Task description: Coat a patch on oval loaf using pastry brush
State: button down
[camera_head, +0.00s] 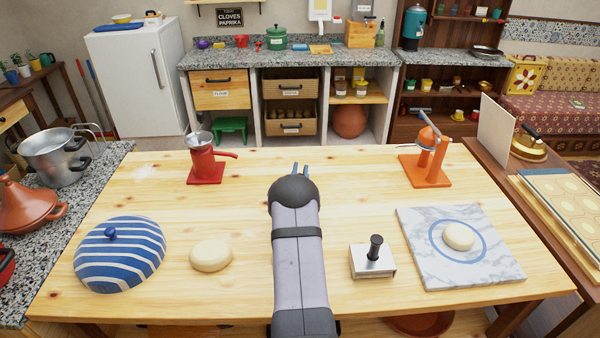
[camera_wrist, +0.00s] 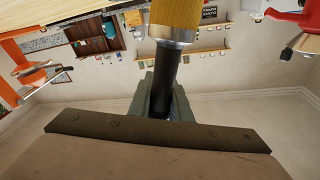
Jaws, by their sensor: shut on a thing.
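My gripper (camera_head: 301,168) is above the far middle of the wooden table, mostly hidden behind my arm. In the wrist view my gripper (camera_wrist: 163,98) is shut on the black handle of the pastry brush (camera_wrist: 174,20), with its metal collar and tan bristle block beyond the fingers. One pale smooth loaf (camera_head: 210,255) lies on the table left of my arm. Another pale loaf (camera_head: 459,237) lies inside a blue ring on the marble slab (camera_head: 420,270) at right. Both loaves are away from my gripper.
A blue-striped dome (camera_head: 118,255) stands at left and a metal block with a black knob (camera_head: 372,258) right of my arm. A red mill (camera_head: 205,165) and an orange press (camera_head: 427,165) stand at the back. The table's middle back is clear.

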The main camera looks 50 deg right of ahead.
notch_tip(320, 180, up, 7)
jog(key=p, duration=0.3)
dwell(0.5)
dwell(0.7)
jog(key=w+a+f+n+t+y, duration=0.15)
jog(key=a+n+t+y, duration=0.3)
jog(key=a, duration=0.65)
jog(key=w+a+n+t+y, duration=0.25)
jog(key=a+y, duration=0.35)
jog(key=a, duration=0.4)
jog(key=s+a+f+n+y, duration=0.1)
jog(key=s+a+n+y, duration=0.2)
jog(key=a, duration=0.7)
jog(key=s+a+f+n+y, duration=0.1)
jog(key=s+a+n+y, duration=0.3)
jog(key=s+a+y, duration=0.4)
jog(key=shift+s+a+f, duration=0.35)
jog(key=shift+a+f, duration=0.05)
jog(key=shift+a, duration=0.8)
